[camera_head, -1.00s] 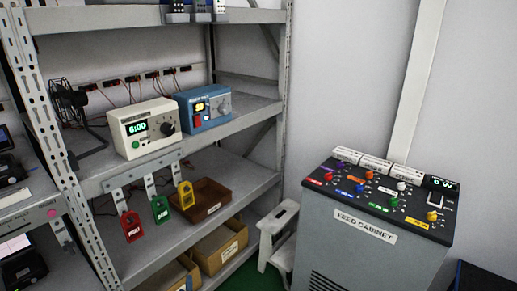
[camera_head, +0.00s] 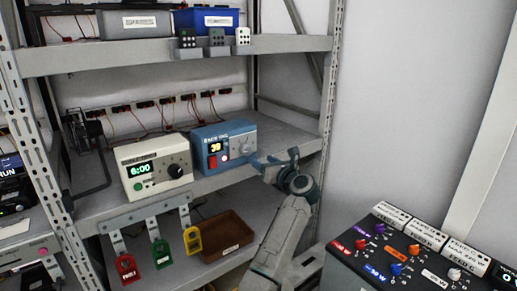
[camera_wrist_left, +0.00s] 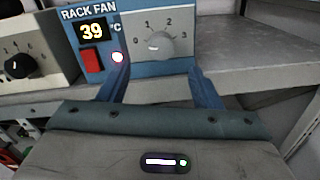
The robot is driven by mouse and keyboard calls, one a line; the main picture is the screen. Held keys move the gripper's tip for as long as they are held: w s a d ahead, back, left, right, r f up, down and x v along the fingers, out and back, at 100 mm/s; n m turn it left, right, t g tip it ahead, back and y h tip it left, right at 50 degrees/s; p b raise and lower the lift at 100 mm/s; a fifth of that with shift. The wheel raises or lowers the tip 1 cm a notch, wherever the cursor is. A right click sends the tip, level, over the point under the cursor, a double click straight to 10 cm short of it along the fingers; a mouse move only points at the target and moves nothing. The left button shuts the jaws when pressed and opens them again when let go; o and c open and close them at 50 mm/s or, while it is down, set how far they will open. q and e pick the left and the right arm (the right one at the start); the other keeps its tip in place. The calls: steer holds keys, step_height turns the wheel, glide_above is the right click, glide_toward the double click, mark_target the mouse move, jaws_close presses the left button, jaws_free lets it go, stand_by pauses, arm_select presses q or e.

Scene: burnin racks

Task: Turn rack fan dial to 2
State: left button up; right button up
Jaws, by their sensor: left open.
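The blue rack fan box (camera_head: 212,136) stands on the middle shelf and its display reads 39. Its grey dial (camera_wrist_left: 158,40) has marks 0 to 3 around it; a pale mark shows on the dial's left part, seemingly toward the low end, but the exact setting is unclear. The dial also shows in the head view (camera_head: 245,149). My left gripper (camera_head: 262,161) is open in front of the box's right side. In the left wrist view its two fingers (camera_wrist_left: 160,72) point at the panel, either side of and below the dial, gripping nothing. My right gripper is out of view.
A cream timer box (camera_head: 153,166) reading 6:00 stands left of the blue box. Red, green and yellow tags hang below the shelf (camera_head: 295,146). A brown tray (camera_head: 228,236) sits lower down. The feed cabinet (camera_head: 400,262) stands at the right.

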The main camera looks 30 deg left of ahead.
mark_target(248, 151)
arm_select(q)
steer(key=p+x, duration=0.2)
steer(key=x, duration=0.3)
steer(key=shift+w+a+r, duration=0.15)
steer(key=shift+a, duration=0.1)
steer(key=x, duration=0.1)
steer(key=p+x, duration=0.1)
steer(key=x, duration=0.1)
steer(key=shift+d+f, duration=0.1)
steer(key=shift+f, duration=0.15)
steer(key=shift+a, duration=0.2)
steer(key=shift+w, duration=0.1)
steer(key=c, duration=1)
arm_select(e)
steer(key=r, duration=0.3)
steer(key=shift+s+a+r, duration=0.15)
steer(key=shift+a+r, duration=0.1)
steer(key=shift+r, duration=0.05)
